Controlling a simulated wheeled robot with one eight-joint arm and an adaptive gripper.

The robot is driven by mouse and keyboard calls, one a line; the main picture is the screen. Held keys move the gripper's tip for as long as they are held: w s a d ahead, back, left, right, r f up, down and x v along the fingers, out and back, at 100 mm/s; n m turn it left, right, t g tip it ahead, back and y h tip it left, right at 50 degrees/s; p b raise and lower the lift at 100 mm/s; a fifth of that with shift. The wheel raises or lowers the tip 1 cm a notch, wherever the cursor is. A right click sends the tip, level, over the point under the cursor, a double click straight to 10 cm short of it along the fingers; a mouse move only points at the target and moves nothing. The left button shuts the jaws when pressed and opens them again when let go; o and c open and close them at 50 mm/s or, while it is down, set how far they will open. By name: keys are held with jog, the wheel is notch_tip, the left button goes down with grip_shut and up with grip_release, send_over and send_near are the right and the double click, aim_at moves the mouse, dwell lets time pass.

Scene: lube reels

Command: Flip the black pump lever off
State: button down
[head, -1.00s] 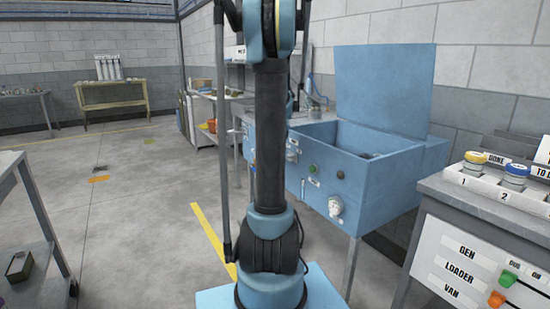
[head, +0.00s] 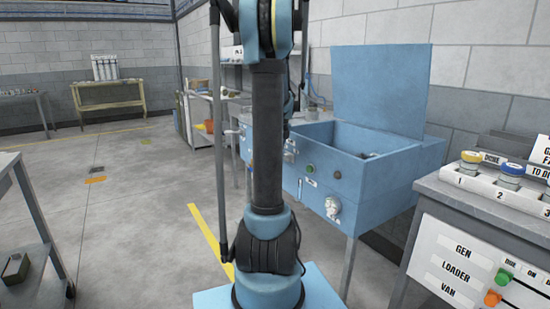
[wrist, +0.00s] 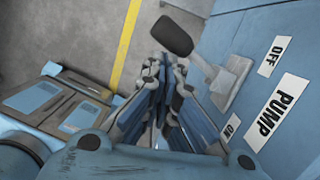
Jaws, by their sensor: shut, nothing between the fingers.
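The black pump lever (wrist: 172,37) shows in the wrist view, upper middle, with a thick black grip on a thin shaft. The shaft runs to a grey bracket (wrist: 228,85) on a blue panel. The lever stands out from the panel, its grip toward the OFF end in the picture. The OFF label (wrist: 273,56) is above the PUMP label (wrist: 277,112), and the ON label (wrist: 230,130) is lower. My gripper (wrist: 165,66) is shut and empty, its tips just below the grip in the picture; I cannot tell whether they touch. In the head view my arm hides most of this area.
A blue wash tank (head: 375,150) with a raised lid stands right of my arm. A grey bench (head: 480,200) with labelled buttons and jars is at the right. A table (head: 25,215) stands at the left. Open floor (head: 130,200) lies between.

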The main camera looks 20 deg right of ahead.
jog(key=s+r, duration=0.5)
jog(key=r, duration=0.6)
jog(key=shift+a+r, duration=0.4)
